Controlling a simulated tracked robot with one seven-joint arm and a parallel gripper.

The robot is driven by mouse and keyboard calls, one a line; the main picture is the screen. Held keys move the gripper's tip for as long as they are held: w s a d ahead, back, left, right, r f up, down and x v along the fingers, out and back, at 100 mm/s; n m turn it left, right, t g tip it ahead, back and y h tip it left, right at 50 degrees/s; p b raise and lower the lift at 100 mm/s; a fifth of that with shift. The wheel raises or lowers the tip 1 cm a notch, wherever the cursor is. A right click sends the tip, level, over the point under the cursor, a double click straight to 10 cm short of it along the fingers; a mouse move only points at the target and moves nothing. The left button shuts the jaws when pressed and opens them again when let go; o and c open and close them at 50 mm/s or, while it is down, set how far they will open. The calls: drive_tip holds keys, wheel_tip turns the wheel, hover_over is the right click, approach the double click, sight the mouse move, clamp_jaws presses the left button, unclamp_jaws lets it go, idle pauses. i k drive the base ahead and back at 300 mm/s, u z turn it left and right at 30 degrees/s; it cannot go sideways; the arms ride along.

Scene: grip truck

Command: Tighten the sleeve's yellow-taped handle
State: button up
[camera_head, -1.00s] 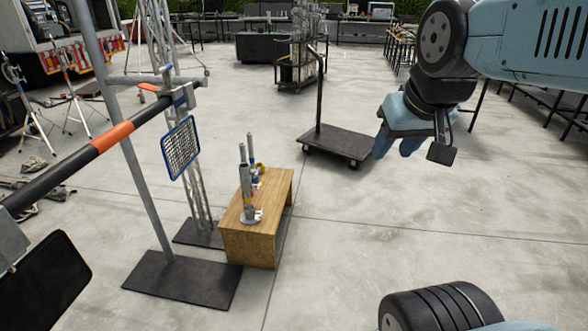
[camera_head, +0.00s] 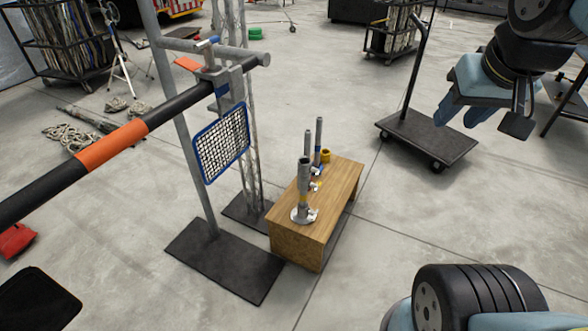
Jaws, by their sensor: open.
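A grey upright sleeve (camera_head: 304,177) stands on a round base plate at the near end of a wooden box (camera_head: 345,197). A small yellow band shows low on it, with small fittings beside it; which piece is the yellow-taped handle is too small to tell. Two thinner grey tubes stand just behind it, with another yellow patch and a yellow ring-like piece (camera_head: 326,156). My gripper (camera_head: 462,115), with light blue fingers, is open and empty in the air at upper right, well apart from the box and sleeve.
A black bar with an orange band (camera_head: 112,145) crosses the left, clamped to a grey stand with a blue-framed mesh (camera_head: 222,143). The stand's dark base plate (camera_head: 225,262) lies left of the box. A dark cart (camera_head: 428,138) stands behind right. Floor right of the box is clear.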

sight(311, 185)
drive_tip(key=u, duration=0.25)
drive_tip(key=i, duration=0.6)
drive_tip(key=u, duration=0.6)
drive_tip(key=k, duration=0.8)
drive_tip(key=u, duration=0.2)
drive_tip(key=i, duration=0.85)
drive_tip(key=z, duration=0.15)
